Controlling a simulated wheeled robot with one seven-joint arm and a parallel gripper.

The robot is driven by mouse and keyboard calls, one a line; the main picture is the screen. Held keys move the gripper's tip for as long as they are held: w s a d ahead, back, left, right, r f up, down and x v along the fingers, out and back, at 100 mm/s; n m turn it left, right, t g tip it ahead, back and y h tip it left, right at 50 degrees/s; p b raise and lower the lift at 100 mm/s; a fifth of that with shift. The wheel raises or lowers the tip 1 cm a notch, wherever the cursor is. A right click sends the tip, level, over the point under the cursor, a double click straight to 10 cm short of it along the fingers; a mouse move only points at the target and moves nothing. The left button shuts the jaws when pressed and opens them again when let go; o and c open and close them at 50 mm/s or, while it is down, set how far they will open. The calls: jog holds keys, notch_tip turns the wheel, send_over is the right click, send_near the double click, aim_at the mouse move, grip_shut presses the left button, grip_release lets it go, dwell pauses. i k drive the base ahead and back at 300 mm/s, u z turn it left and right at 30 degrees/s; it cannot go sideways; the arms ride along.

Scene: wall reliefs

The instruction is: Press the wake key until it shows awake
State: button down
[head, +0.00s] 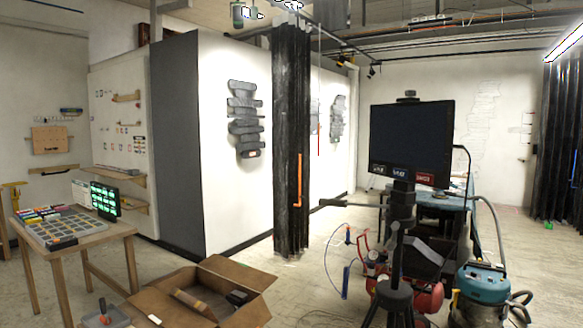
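A dark, blank screen (411,142) stands on a black stand at the right of the head view. Along its lower edge sit three small labelled keys: a dark left key (378,169), a dark middle key (400,173) and a red right key (424,177). Their lettering is too small to read, so I cannot tell which one is the wake key. No awake sign shows on the screen. My gripper is not in view.
A wooden table (115,229) with a tray of coloured pieces and a small lit screen (104,199) stands left. An open cardboard box (250,272) lies on the floor in front. A teal vacuum (484,284) and a red machine crowd the stand.

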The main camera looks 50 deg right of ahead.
aim_at(380, 169)
jog(key=z, duration=0.4)
jog(key=i, duration=0.95)
jog(key=z, duration=1.1)
jog(key=i, duration=0.2)
jog(key=z, duration=0.1)
